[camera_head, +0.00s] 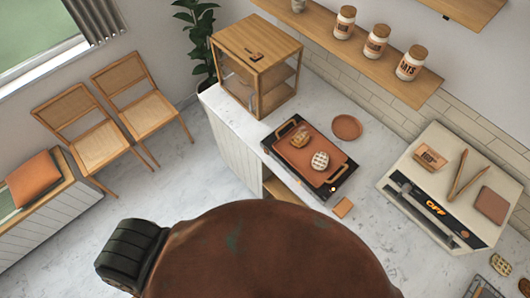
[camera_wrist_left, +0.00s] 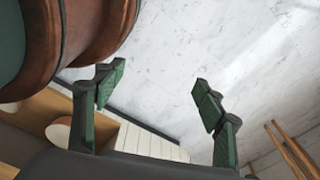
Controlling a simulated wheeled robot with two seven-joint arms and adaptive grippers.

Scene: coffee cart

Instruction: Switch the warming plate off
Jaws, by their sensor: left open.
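The warming plate (camera_head: 348,177) is a dark flat slab on the white counter, in the middle of the head view. A terracotta tray (camera_head: 321,175) lies on it with a waffle-patterned pastry (camera_head: 320,161) and another pastry (camera_head: 300,137). My left gripper (camera_wrist_left: 158,80) is open and empty in the left wrist view, over the pale marble floor. The plate does not show there. My right gripper is in neither view.
My own brown arm link covers the lower middle of the head view. A wooden cabinet (camera_head: 258,50) stands left of the plate, a round terracotta dish (camera_head: 347,127) behind it. A cream appliance (camera_head: 440,165) with glowing orange lettering is right. A jar shelf (camera_head: 330,45) hangs above.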

